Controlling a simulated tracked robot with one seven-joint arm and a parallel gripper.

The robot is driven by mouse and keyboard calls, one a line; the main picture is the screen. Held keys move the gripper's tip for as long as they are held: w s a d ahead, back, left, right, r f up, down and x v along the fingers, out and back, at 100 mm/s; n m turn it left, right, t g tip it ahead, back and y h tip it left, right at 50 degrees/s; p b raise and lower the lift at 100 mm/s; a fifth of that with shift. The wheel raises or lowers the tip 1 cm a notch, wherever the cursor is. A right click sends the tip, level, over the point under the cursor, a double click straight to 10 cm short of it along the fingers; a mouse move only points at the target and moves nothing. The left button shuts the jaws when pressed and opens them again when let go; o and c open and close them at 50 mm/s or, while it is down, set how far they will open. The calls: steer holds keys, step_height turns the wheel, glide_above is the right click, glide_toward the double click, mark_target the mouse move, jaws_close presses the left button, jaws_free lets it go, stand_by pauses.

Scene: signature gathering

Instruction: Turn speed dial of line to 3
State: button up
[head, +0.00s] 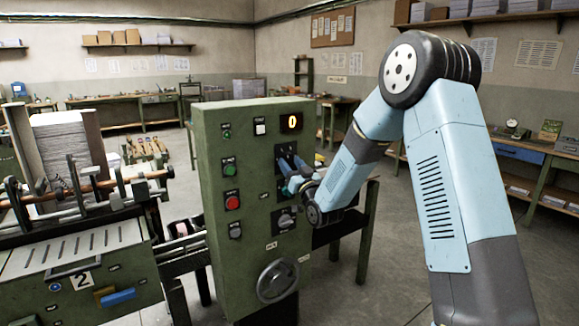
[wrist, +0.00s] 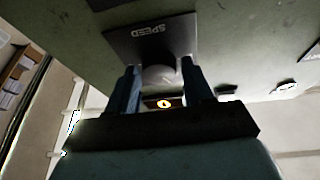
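The green control cabinet (head: 248,225) stands in the middle of the head view. Its lit display (head: 291,123) reads 0, and its glow also shows in the wrist view (wrist: 164,104). Below the display is a dark plate (head: 287,150), mostly covered by my gripper (head: 286,172). In the wrist view the speed plate (wrist: 150,35) has its word SPEED upside down. The round pale speed dial (wrist: 160,76) lies between the two fingers of my gripper (wrist: 161,70). The fingers are apart, one on each side of the dial, with narrow gaps seeming to show. The dial's pointer and marks are hidden.
Green and red buttons (head: 231,202) are left on the cabinet. Another dark knob (head: 286,219) sits below my gripper, and a handwheel (head: 278,281) is lower. A machine with a paper stack (head: 70,150) stands left. Open floor (head: 385,250) lies right of the cabinet.

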steer(key=shift+o, duration=1.4)
steer(key=v, duration=1.4)
steer(key=shift+w, duration=0.2)
